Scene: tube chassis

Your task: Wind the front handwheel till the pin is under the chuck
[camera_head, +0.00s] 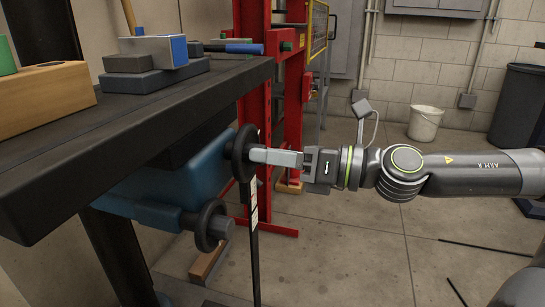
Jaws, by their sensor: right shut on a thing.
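Below the bench's edge a blue machine body (150,192) carries two dark handwheels. The upper handwheel (241,160) faces right, and the lower handwheel (211,218) sits below it on a short blue shaft. I cannot tell which is the front one. My right gripper (254,155) comes in from the right, its pale fingers level and shut at the upper handwheel's rim. The fingers hide the exact place of contact. I cannot make out the pin or the chuck. My left gripper is not in view.
A dark workbench (150,110) fills the left, with a wooden block (45,95) and a blue-grey block (152,50) on it. A red frame (250,90) stands behind the handwheels. A thin black upright bar with a pale strip (254,208) is close below my fingers.

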